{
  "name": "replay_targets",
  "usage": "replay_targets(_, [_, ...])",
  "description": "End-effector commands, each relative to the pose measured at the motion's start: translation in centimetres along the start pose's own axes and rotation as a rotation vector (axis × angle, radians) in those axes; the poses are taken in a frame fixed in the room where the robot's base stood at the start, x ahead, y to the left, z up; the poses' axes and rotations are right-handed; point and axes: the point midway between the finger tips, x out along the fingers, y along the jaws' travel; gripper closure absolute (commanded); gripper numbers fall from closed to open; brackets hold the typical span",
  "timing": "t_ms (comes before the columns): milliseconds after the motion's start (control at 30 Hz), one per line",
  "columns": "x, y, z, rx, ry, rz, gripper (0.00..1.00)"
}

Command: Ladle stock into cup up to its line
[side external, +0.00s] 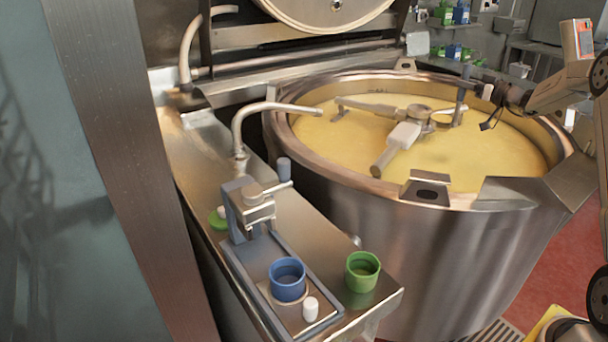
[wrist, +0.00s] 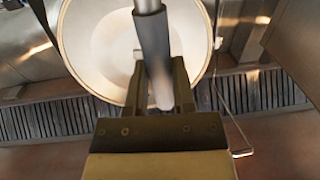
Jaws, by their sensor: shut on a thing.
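My gripper (side external: 474,86) is at the right side of the kettle, above the yellow stock (side external: 330,137). It is shut on a dark grey upright handle (side external: 461,102), which I take to be the ladle's. In the wrist view the handle (wrist: 153,45) runs between the fingers (wrist: 158,80). The ladle's bowl is not visible; the handle's lower end reaches down to the stock. A blue cup (side external: 287,279) stands upright on a small plate in the tray at the front of the counter. A green cup (side external: 362,271) stands to its right. No fill line can be made out.
The kettle (side external: 400,205) has a thick rim and a stirrer (side external: 403,135) across its middle. A clamp-like fixture (side external: 250,205), a curved pipe (side external: 238,130) and a white cylinder (side external: 310,309) stand on the steel counter (side external: 205,150). The raised lid (side external: 325,10) is behind.

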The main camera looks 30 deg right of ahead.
Motion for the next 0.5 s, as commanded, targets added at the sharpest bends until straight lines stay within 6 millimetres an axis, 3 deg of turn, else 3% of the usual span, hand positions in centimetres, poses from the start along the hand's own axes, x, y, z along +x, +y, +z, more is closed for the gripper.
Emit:
replay_targets(233, [0.9, -6.5, -0.8, -0.018, 0.014, -0.255, 1.00])
replay_targets(500, [0.3, -14.2, -1.3, -0.008, 0.012, -0.580, 1.00])
